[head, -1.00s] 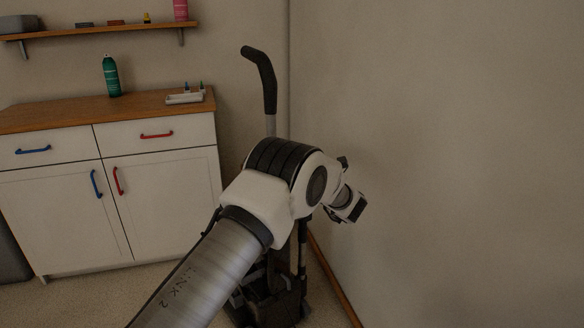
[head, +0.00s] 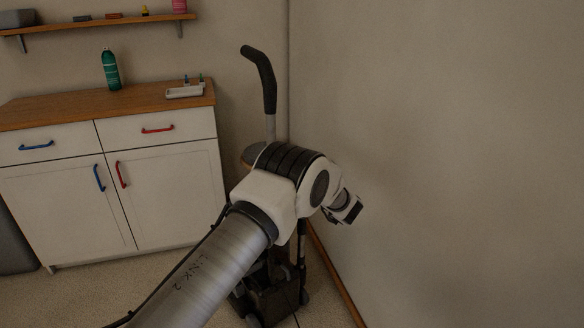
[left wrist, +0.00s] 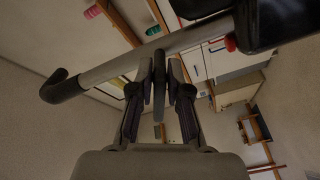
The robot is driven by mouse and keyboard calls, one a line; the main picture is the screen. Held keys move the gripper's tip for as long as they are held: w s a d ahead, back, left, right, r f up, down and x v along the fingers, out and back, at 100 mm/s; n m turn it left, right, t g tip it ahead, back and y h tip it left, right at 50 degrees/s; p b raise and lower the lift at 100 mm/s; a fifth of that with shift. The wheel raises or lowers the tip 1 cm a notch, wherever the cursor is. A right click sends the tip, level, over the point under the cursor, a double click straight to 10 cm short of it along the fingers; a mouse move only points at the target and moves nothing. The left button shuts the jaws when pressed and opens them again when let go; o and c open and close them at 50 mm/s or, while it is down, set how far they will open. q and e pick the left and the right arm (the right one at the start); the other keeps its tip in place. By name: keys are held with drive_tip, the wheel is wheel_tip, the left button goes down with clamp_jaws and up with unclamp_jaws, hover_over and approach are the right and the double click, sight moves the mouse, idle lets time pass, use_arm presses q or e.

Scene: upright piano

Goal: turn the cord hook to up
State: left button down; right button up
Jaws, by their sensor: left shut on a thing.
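An upright vacuum cleaner stands in the corner, with a black curved handle (head: 262,78) on a grey tube. Its dark body (head: 272,290) is partly hidden behind my left arm. In the left wrist view the tube (left wrist: 108,69) crosses the picture at a slant, the curved handle at its left end. My left gripper (left wrist: 161,84) is at the tube, its two fingers closed around a narrow dark piece (left wrist: 159,88) that looks like the cord hook. In the head view my left arm hides the fingers and the hook. My right gripper is not in view.
A white cabinet (head: 70,200) with a wooden top stands left of the vacuum. A green bottle (head: 110,70) and a small white tray (head: 185,91) sit on it. A shelf (head: 100,23) hangs above. A bare wall (head: 440,150) is close on the right.

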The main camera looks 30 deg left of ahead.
use_arm(q)
drive_tip(key=m+p, duration=0.2)
drive_tip(key=m, duration=0.4)
drive_tip(key=shift+s+f, duration=0.1)
drive_tip(key=shift+s, duration=0.05)
drive_tip(key=m+p, duration=0.1)
drive_tip(key=m, duration=0.3)
drive_tip(key=shift+s+a+f, duration=0.1)
drive_tip(key=shift+s+f+m+p, duration=0.1)
drive_tip(key=shift+m+p, duration=0.45)
drive_tip(key=shift+m, duration=0.85)
drive_tip(key=c, duration=1.1)
unclamp_jaws()
drive_tip(key=shift+c, duration=0.2)
